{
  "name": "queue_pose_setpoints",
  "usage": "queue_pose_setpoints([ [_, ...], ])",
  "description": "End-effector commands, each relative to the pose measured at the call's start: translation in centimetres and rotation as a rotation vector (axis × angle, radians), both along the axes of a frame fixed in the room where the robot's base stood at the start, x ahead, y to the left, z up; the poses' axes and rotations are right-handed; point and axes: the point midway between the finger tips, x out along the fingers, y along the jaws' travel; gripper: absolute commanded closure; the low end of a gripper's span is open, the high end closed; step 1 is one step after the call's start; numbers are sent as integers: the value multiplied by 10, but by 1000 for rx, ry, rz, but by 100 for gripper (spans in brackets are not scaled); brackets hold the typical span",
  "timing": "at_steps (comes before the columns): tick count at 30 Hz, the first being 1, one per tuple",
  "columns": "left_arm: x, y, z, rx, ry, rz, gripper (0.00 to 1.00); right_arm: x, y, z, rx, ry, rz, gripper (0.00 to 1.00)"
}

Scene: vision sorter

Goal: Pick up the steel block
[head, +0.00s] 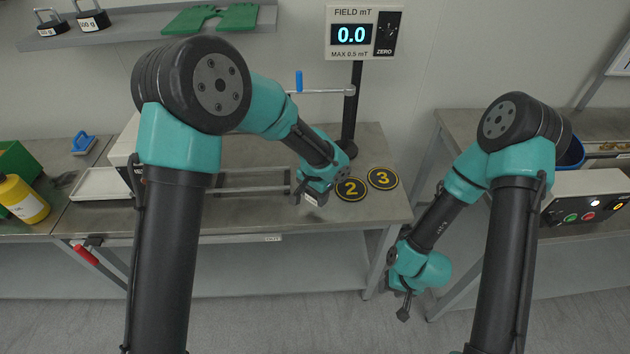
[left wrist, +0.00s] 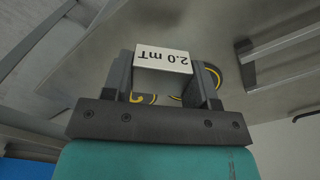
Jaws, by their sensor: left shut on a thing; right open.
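My left gripper (head: 308,194) is shut on a small block (left wrist: 163,58) whose white face reads "2.0 mT". In the left wrist view the block sits between the two grey fingers. In the head view only a small pale part of it shows below the gripper, just left of the disc marked 2 (head: 341,190). Its metal cannot be told from its look. My right gripper (head: 404,308) is open and empty, hanging in front of the gap between the two benches.
A disc marked 3 (head: 382,188) lies right of disc 2. A field meter (head: 364,13) reading 0.0 stands on a post behind them. A metal rail frame (head: 250,189) lies to the left. A white tray (head: 84,196) and yellow bottle (head: 22,203) stand further left.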

Motion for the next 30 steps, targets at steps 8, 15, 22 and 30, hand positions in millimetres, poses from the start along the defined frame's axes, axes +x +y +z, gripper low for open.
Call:
queue_pose_setpoints([
  [8, -37, 0, 4, 0, -1, -2, 88, 0, 0, 0, 0, 0, 0, 54],
  [15, -44, 0, 5, -1, -1, 0, 88, 0, 0, 0, 0, 0, 0, 54],
  [22, -43, 0, 4, -1, -1, 0, 88, 0, 0, 0, 0, 0, 0, 54],
  [30, -45, 0, 5, 0, -1, 3, 88, 0, 0, 0, 0, 0, 0, 54],
])
